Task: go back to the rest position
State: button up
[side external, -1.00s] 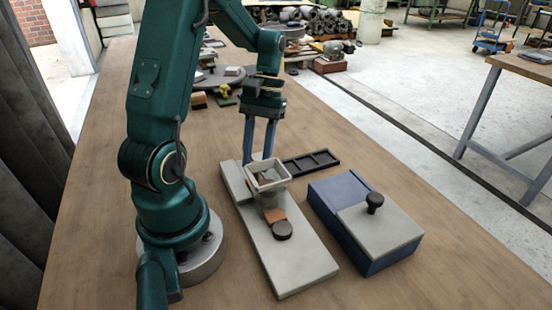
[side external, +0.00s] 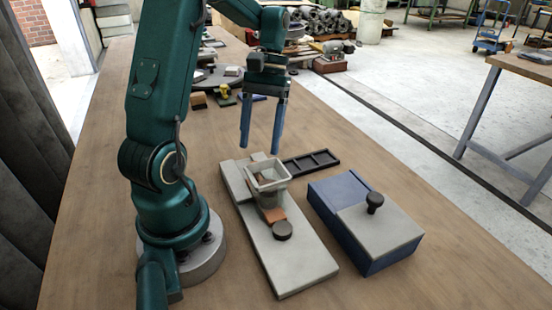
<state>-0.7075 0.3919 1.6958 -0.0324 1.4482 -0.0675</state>
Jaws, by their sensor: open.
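My gripper (side external: 261,140) hangs in the air with its two blue fingers pointing down, spread apart and empty. It is above and behind a grey board (side external: 290,262) that lies on the wooden table. On the board stands a pale, open-topped hopper (side external: 268,181). An orange-brown piece (side external: 272,215) shows at the hopper's foot, and a dark round knob or disc (side external: 282,230) is in front of it. The inside of the hopper is only partly visible.
A blue box (side external: 340,207) with a grey lid (side external: 382,235) and black knob (side external: 374,202) stands right of the board. A black sectioned tray (side external: 311,162) lies behind. Cluttered parts (side external: 222,92) sit at the back. The table's front left (side external: 100,240) is bare.

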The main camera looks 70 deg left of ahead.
jog(key=shift+w+a+r, duration=0.1)
jog(key=shift+a+r, duration=0.05)
jog(key=shift+r, duration=0.4)
jog(key=s+d+r+m+t+y, duration=0.1)
jog(key=d+r+m+t, duration=0.1)
jog(key=d+m+t, duration=0.2)
jog(key=s+d+r+m+t+y, duration=0.2)
jog(key=d+m+t, duration=0.2)
jog(key=d, duration=0.6)
jog(key=shift+m+t, duration=0.4)
jog(key=shift+m, duration=0.1)
